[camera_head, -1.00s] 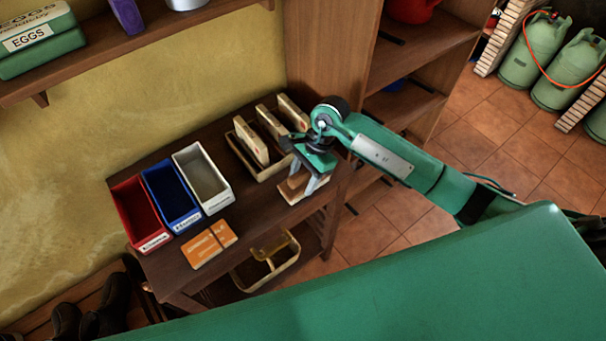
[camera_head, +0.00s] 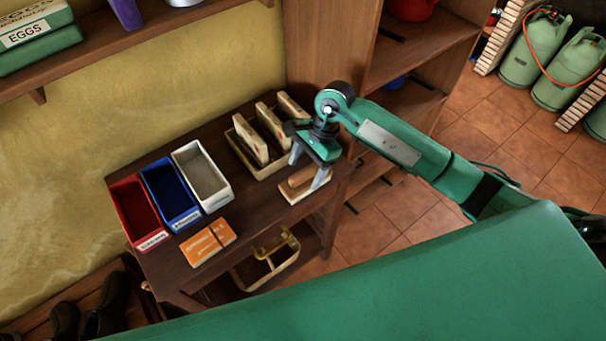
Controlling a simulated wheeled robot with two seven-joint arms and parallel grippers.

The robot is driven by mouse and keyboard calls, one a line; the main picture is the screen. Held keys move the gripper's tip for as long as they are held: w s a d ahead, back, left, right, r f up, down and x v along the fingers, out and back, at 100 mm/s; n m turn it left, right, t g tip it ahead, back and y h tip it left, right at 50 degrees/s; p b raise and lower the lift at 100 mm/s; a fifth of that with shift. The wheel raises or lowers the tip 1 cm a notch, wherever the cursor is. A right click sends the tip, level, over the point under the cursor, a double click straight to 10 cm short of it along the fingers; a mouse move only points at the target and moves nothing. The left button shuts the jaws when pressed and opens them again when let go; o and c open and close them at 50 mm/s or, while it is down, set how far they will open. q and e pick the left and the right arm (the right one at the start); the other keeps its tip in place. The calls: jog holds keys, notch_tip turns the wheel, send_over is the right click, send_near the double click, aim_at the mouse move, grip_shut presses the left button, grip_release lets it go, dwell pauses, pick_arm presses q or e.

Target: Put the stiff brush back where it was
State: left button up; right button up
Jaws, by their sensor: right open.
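A wooden brush-like block (camera_head: 300,186) with a pale base rests on the dark wooden table near its right end; I take it for the stiff brush, but its bristles cannot be made out. My right gripper (camera_head: 308,170) is open, pointing down just above the block, its fingers apart and its tips close to it. Whether the tips touch it I cannot tell. Behind it on the table is a pale tray (camera_head: 243,156) with several upright, light-coloured flat pieces in it. My left gripper is not in view.
Red (camera_head: 140,212), blue (camera_head: 172,195) and white (camera_head: 202,178) open bins stand in a row on the left of the table (camera_head: 262,205). An orange notebook (camera_head: 208,243) lies in front of them. A wooden shelf unit (camera_head: 405,100) stands right of the table.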

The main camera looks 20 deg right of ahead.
jog(key=b+v, duration=0.1)
jog(key=v, duration=0.7)
jog(key=shift+b, duration=0.4)
jog(key=shift+w+d+r, duration=0.1)
jog(key=shift+d+r, duration=0.05)
jog(key=shift+r, duration=0.5)
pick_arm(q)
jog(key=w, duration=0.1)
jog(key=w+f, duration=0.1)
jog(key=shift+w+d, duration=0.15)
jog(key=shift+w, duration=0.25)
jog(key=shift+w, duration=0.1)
